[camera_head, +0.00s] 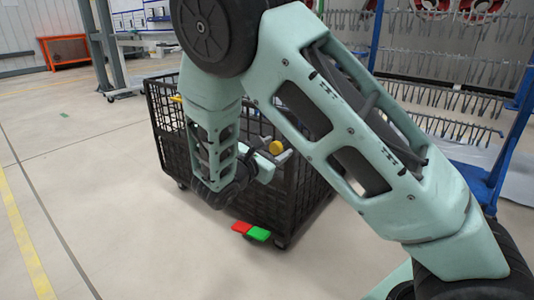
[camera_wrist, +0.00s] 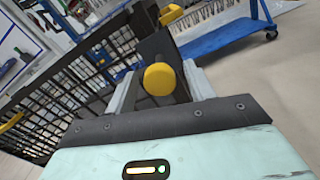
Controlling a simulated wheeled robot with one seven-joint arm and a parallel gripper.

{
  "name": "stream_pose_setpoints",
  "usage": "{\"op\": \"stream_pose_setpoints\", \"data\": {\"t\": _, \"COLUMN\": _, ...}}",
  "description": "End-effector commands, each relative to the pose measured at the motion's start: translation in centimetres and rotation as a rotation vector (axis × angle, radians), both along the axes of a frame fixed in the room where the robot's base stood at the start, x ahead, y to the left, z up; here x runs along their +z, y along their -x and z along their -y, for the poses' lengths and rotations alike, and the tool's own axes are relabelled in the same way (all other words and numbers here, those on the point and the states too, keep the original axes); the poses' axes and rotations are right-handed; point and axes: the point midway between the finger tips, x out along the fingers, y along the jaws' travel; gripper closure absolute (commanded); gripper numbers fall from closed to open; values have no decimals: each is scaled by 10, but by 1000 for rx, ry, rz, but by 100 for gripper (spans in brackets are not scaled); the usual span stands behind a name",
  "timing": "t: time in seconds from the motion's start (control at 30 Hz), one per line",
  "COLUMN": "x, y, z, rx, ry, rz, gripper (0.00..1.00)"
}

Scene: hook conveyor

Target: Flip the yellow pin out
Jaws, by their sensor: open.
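The yellow pin, with a round yellow head (camera_wrist: 159,79), is on a dark upright plate at the corner of the black mesh cart (camera_head: 300,205). In the wrist view, its head sits between the two grey fingers of my gripper (camera_wrist: 158,84). The fingers are apart, with a gap on each side of the head, and I see no contact. In the head view, the yellow head (camera_head: 276,147) shows at the cart's top edge beside my gripper (camera_head: 272,157). A second yellow piece (camera_wrist: 171,14) shows beyond in the wrist view.
Red (camera_head: 241,227) and green (camera_head: 258,233) pedals stick out at the cart's lower corner. A blue rack frame (camera_head: 490,165) with rows of hooks stands on the right. My arm hides part of the cart. The floor left of the cart is clear.

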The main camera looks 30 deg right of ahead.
Motion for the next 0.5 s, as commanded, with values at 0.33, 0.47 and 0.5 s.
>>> {"op": "stream_pose_setpoints", "data": {"t": 0.33, "x": 5, "y": 18, "z": -52, "rx": 6, "ry": 2, "rz": -3, "gripper": 47}}
{"op": "stream_pose_setpoints", "data": {"t": 0.47, "x": 5, "y": 29, "z": -81, "rx": 5, "ry": 1, "rz": -2, "gripper": 47}}
{"op": "stream_pose_setpoints", "data": {"t": 0.5, "x": 5, "y": 32, "z": -90, "rx": 7, "ry": 0, "rz": -1, "gripper": 47}}
